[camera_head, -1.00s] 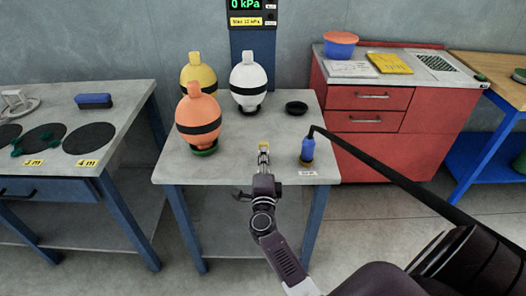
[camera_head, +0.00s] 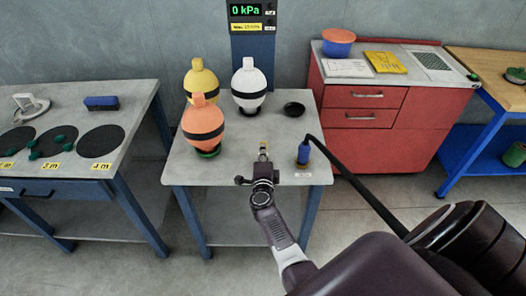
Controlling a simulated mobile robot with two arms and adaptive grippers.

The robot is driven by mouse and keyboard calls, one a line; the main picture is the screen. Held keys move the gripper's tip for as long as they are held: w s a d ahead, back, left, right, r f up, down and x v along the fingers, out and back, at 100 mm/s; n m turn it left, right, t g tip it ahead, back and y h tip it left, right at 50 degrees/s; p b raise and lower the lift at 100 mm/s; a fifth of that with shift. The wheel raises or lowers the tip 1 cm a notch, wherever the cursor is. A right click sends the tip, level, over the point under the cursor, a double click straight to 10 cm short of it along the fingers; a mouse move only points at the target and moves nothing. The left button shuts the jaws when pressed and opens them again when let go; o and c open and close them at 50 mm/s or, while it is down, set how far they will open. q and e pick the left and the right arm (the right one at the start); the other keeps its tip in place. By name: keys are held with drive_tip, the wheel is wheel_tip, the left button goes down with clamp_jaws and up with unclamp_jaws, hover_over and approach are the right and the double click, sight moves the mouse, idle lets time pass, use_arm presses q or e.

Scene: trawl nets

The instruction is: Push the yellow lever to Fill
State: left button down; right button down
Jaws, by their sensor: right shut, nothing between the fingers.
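A small yellow piece (camera_head: 263,144) shows over the middle table (camera_head: 225,166), just beyond my right gripper's fingertips. It may be the lever, but it is too small to make out its shape or any Fill mark. My right gripper (camera_head: 263,156) is shut and empty, at the table's front part. I cannot tell whether its fingertips touch the yellow piece. My left gripper is out of view.
Orange (camera_head: 203,127), yellow (camera_head: 201,82) and white (camera_head: 249,85) floats stand behind, to the left. A blue nozzle (camera_head: 303,153) with a black hose stands close right. A display (camera_head: 246,11) reads 0 kPa. A red cabinet (camera_head: 365,120) is at right.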

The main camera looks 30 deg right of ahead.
drive_tip(key=shift+w+d, duration=0.3)
drive_tip(key=shift+w, duration=0.1)
drive_tip(key=shift+r, duration=0.15)
idle(0.4)
